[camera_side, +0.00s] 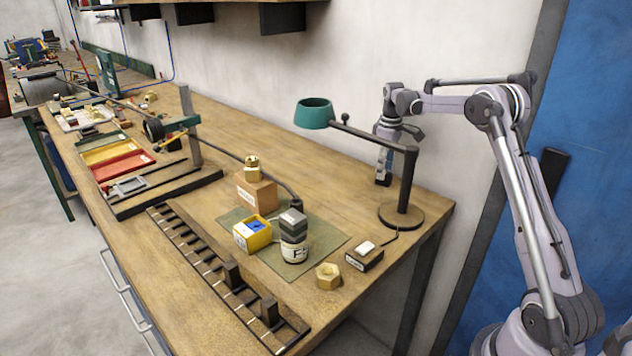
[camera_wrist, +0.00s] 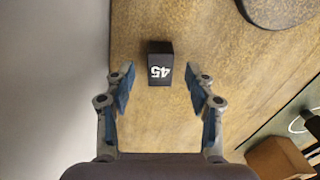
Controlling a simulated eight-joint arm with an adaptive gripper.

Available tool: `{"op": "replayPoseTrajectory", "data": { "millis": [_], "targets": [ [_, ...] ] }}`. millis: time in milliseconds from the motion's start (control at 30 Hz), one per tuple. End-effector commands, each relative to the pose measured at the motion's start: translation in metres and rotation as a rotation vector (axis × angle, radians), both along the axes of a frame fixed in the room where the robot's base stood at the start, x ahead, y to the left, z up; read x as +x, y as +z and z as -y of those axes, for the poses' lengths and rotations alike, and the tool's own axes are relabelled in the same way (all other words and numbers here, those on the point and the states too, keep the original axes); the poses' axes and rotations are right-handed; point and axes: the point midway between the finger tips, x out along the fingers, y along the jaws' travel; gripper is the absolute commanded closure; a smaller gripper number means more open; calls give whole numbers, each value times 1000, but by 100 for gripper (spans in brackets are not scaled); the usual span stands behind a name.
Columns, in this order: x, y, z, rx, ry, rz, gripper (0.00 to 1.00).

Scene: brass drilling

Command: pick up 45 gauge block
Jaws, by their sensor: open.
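The 45 gauge block (camera_wrist: 160,66) is a small dark block with a white "45" on it, upside down in the wrist view. It stands on the bare wooden bench top, close to the wall side. My gripper (camera_wrist: 160,84) is open, with its two blue-padded fingers apart to the left and right of the block's line. The block shows between and slightly beyond the fingertips, with nothing held. In the side view my gripper (camera_side: 383,172) points down at the back of the bench, behind the lamp.
The desk lamp's round base (camera_side: 401,215) is close by and also shows in the wrist view (camera_wrist: 278,8). A brown box (camera_wrist: 280,158) is at lower right there. A green mat (camera_side: 325,240) carries a yellow box (camera_side: 240,240) and a stacked cylinder (camera_side: 293,240).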

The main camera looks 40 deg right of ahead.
Motion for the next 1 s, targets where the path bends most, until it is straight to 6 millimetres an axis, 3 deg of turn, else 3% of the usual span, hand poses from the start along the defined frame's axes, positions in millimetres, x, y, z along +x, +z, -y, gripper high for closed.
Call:
{"op": "replayPoseTrajectory", "data": {
  "millis": [200,467,500,700,1000],
  "targets": [
    [0,-25,-1,0,0,0,45],
    [0,-29,0,0,0,0,45],
    [0,-29,0,0,0,0,48],
    [0,-28,0,0,0,0,100],
    [0,-27,-1,0,0,0,100]
  ]
}}
